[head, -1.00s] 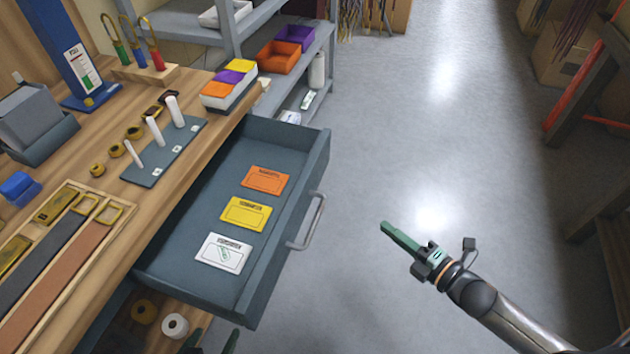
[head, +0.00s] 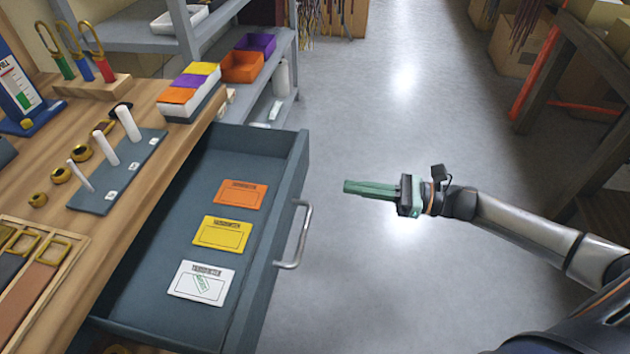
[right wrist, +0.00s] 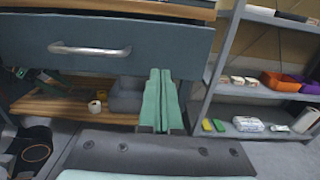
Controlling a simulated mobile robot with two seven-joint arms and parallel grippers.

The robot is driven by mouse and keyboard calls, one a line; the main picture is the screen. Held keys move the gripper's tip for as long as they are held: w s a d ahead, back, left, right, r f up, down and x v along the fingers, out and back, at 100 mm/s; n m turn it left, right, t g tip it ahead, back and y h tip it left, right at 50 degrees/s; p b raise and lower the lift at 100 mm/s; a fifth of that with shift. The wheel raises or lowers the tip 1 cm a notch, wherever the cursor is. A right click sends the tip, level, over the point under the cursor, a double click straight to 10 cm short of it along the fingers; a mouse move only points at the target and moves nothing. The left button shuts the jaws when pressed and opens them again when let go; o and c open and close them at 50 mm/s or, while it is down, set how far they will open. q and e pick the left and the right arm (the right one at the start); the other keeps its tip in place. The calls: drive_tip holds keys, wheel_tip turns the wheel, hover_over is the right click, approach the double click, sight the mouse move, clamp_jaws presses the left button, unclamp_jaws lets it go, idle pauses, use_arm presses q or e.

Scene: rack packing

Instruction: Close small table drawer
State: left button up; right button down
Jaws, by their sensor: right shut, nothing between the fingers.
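The small table drawer (head: 270,262) is pulled out from the wooden table, grey-blue, with orange, yellow and white cards lying on its floor. Its metal handle (head: 297,237) is on the front face. My right gripper (head: 347,187) is shut and empty, out in front of the drawer, to the right of the handle and apart from it in the head view. In the right wrist view the shut fingers (right wrist: 160,75) point toward the drawer front (right wrist: 170,48), with the handle (right wrist: 90,50) to their left. My left gripper is not seen in the current frames.
The wooden table (head: 150,235) carries a peg board (head: 118,172), a box of coloured cards (head: 190,95) and gold rings. A grey shelf with bins (head: 243,67) stands behind. The floor (head: 390,120) right of the drawer is clear.

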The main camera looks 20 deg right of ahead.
sight(300, 180)
drive_tip(key=x, duration=0.7)
drive_tip(key=shift+x, duration=0.8)
